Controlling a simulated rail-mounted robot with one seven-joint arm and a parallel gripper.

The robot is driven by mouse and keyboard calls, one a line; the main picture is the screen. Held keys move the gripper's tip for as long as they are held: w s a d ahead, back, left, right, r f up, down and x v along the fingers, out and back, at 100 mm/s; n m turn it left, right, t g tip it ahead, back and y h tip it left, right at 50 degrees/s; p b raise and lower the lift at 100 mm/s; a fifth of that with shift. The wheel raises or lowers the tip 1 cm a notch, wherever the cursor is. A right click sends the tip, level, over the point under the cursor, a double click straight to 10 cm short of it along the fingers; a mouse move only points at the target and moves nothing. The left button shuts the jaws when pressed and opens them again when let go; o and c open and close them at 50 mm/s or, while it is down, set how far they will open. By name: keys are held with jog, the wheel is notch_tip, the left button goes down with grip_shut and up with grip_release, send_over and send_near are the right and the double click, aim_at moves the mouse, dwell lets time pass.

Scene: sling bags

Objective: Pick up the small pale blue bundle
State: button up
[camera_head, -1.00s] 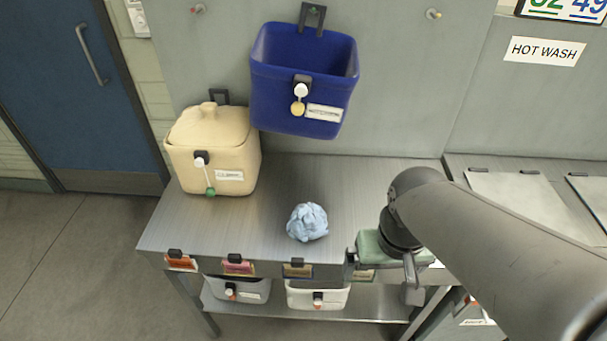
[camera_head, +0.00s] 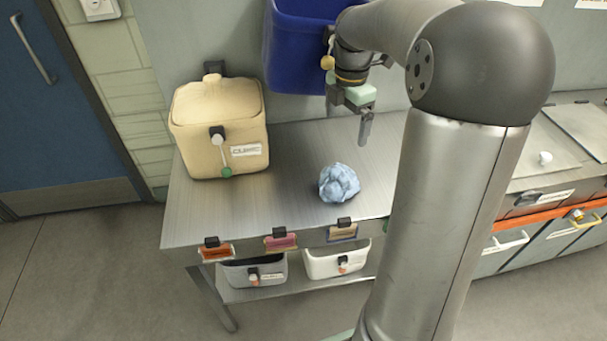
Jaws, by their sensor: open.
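The small pale blue bundle (camera_head: 339,183) is a crumpled cloth lying on the metal table (camera_head: 205,215), right of the middle of its top. My gripper (camera_head: 364,130) hangs above the table, behind the bundle and a little to its right, apart from it. Its fingers point down and hold nothing that I can see. One finger shows clearly; the gap between the fingers is hard to make out from this angle.
A cream lidded bin (camera_head: 218,130) stands at the table's back left. A blue bin (camera_head: 297,50) hangs on the wall behind my arm. Grey and white bins (camera_head: 336,262) sit on the shelf below. Coloured tags line the table's front edge. The table top left of the bundle is clear.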

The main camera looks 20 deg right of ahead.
aim_at(341, 171)
jog(key=shift+n, duration=0.6)
jog(key=f+p, duration=0.1)
jog(key=f, duration=0.5)
jog(key=f+p, duration=0.1)
jog(key=f, duration=0.4)
jog(key=f+p, duration=0.1)
jog(key=f, duration=0.5)
jog(key=shift+w+d+f, duration=0.25)
jog(key=shift+w+f, duration=0.05)
jog(key=shift+f, duration=0.05)
jog(key=c, duration=0.8)
jog(key=shift+c, duration=0.3)
jog(key=shift+r, duration=0.15)
